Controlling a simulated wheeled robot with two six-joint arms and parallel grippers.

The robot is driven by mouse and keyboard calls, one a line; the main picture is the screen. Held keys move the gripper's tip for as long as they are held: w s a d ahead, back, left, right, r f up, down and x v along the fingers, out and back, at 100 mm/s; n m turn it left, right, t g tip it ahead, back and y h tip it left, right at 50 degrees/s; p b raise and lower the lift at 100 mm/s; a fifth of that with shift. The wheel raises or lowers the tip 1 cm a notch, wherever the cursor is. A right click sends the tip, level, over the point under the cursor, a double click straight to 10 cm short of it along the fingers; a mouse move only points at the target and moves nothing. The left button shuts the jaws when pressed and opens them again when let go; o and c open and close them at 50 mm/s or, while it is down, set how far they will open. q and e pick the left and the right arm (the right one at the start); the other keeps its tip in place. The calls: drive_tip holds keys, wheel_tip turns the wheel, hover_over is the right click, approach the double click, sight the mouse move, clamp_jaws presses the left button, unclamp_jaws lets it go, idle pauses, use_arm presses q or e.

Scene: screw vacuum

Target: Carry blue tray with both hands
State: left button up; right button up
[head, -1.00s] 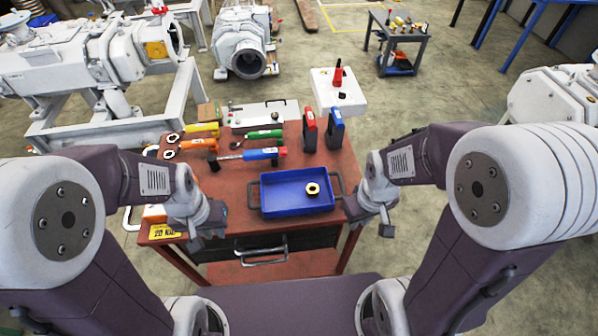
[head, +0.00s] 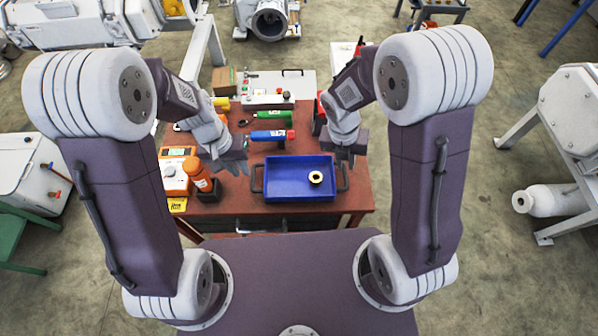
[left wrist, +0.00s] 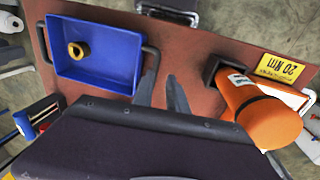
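The blue tray (head: 285,190) lies flat on the red-brown workbench with a dark handle on each side. A brass-coloured ring (head: 316,177) sits inside it, right of the middle. My left gripper (head: 241,165) is above the bench just left of the tray. In the left wrist view its two fingers (left wrist: 164,90) are apart with nothing between them, close to the tray's near handle (left wrist: 152,58) but not around it. My right gripper (head: 343,156) is over the tray's right side, near the right handle (head: 343,178); its finger opening is unclear.

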sight(252, 181)
use_arm(q)
drive_tip(key=shift+w+d+f, duration=0.1)
drive_tip(key=shift+w+d, duration=0.15)
drive_tip(key=shift+d, duration=0.2)
use_arm(e)
drive_tip(key=n, duration=0.3)
drive_tip(key=shift+w+a+f, duration=0.1)
drive_tip(key=shift+w+a, duration=0.2)
